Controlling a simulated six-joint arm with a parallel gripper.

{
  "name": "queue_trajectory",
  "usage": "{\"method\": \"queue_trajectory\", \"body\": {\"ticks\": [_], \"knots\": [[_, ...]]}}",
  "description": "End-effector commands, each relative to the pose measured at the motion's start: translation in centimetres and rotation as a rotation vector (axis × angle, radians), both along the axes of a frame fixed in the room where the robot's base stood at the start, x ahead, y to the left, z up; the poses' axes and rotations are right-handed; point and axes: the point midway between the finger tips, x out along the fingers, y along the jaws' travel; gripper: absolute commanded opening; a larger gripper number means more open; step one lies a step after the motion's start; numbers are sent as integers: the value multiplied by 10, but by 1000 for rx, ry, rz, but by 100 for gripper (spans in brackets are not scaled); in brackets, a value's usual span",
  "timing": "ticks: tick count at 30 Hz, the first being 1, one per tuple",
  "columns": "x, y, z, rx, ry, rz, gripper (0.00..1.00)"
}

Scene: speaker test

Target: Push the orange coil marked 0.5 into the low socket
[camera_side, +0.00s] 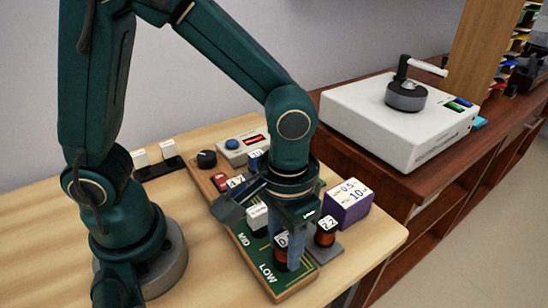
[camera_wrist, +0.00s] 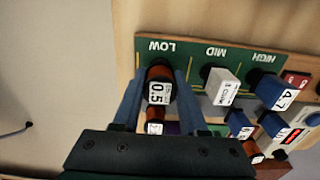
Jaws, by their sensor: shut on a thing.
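The orange coil marked 0.5 (camera_wrist: 160,88) is between the two blue fingers of my gripper (camera_wrist: 158,92), which is shut on it. In the side view the coil (camera_side: 281,242) is partly hidden by my gripper (camera_side: 286,252). It stands upright over the LOW end of the green board (camera_side: 243,258). The low socket is hidden beneath the coil and fingers, so I cannot tell how deep the coil sits. A white block (camera_wrist: 221,86) is at MID and a blue part (camera_wrist: 268,88) is at HIGH.
A coil marked 2.2 (camera_side: 325,232) stands on a grey holder just right of my gripper, with a purple box (camera_side: 348,206) behind. A black knob (camera_side: 207,159) and grey button box (camera_side: 240,148) are at the back. The table's front left is clear.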

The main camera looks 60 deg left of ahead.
Motion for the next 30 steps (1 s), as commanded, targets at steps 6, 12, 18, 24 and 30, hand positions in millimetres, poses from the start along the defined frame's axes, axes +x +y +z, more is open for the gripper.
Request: {"method": "queue_trajectory", "body": {"ticks": [6,12,18,24,30], "knots": [[0,0,-1,1,1,0,0],[0,0,-1,1,1,0,0],[0,0,-2,1,1,0,0],[0,0,-4,0,1,0,0],[0,0,-4,0,0,0,77]]}}
